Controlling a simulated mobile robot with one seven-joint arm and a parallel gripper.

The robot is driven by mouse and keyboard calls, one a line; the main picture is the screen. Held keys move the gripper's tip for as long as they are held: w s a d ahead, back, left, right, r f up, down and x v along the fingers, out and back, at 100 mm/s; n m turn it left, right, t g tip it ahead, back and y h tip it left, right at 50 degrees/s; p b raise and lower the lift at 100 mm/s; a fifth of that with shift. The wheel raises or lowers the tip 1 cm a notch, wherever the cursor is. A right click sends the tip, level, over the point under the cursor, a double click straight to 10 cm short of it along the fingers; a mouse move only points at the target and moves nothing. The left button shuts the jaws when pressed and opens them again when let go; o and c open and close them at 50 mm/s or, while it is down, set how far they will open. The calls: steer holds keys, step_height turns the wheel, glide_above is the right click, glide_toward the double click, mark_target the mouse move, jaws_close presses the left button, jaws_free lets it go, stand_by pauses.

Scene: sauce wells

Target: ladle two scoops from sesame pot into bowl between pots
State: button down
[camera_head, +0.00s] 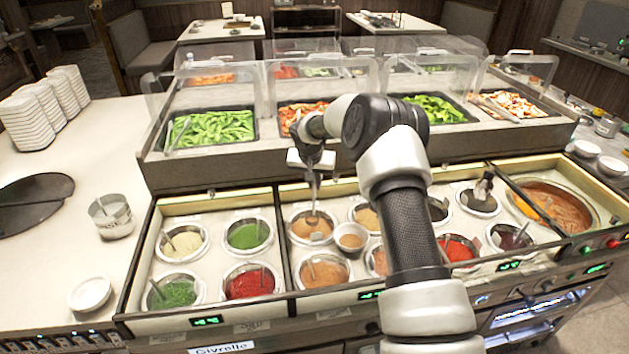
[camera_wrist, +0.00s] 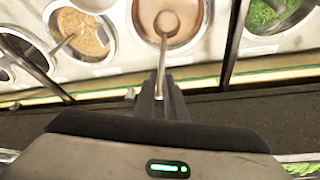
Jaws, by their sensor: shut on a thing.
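My gripper (camera_head: 313,170) is shut on the handle of a ladle (camera_head: 313,190), which hangs down into a pot of smooth tan sauce (camera_head: 302,231), apparently the sesame pot. In the wrist view the fingers (camera_wrist: 165,100) close on the ladle handle (camera_wrist: 162,62), and the ladle's round end rests in the tan sauce (camera_wrist: 187,25). The small bowl (camera_head: 350,237) stands just right of this pot in the head view, among the pots, and seems to hold something tan. A white edge at the top of the wrist view (camera_wrist: 92,4) is probably that bowl.
Other sauce pots with utensils stand close around, including green (camera_head: 248,235) and red (camera_head: 250,284). A pot of grainy tan food (camera_wrist: 82,30) is beside it in the wrist view. Clear guards (camera_head: 225,85) and food trays rise behind. My arm hides some pots at the middle.

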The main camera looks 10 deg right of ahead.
step_height(320, 180, down, 8)
steer(key=b, duration=0.6)
steer(key=shift+b, duration=0.45)
stand_by(0.4)
steer(key=shift+r, duration=0.1)
stand_by(0.5)
steer(key=shift+r+p, duration=1.75)
steer(key=shift+r, duration=2.7)
